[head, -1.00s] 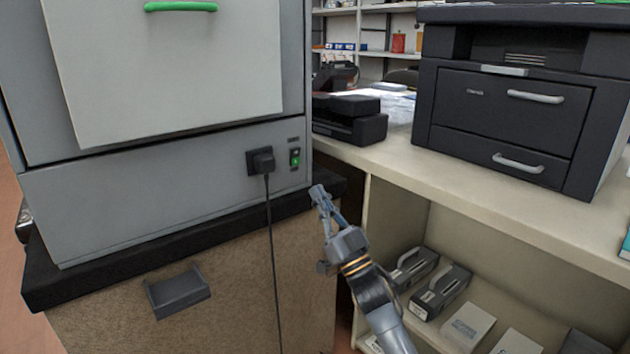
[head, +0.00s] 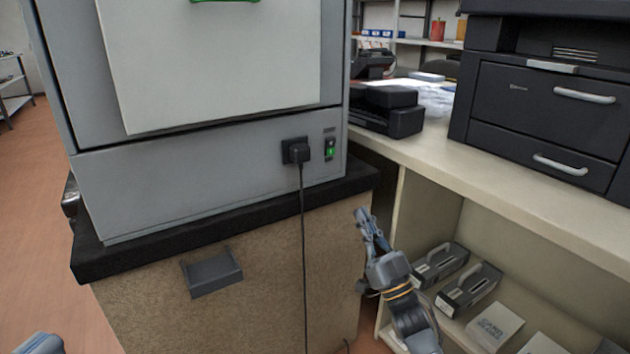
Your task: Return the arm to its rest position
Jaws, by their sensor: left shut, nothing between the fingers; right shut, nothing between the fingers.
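My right gripper (head: 363,216) is in the lower middle of the head view, on the arm that comes in from the bottom right. Its fingers are shut with nothing between them and point up. It shows in front of the gap between the brown cabinet (head: 262,290) and the open shelf unit (head: 480,220). A small blue-grey piece of my own body shows at the bottom left corner. The fingers of my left gripper are not in view.
A grey machine (head: 215,195) with a plugged-in black cord (head: 303,235) stands on the cabinet's black top. A dark printer (head: 540,125) stands on the counter. Boxes (head: 470,290) lie on the shelf below. Open floor (head: 35,230) lies at the left.

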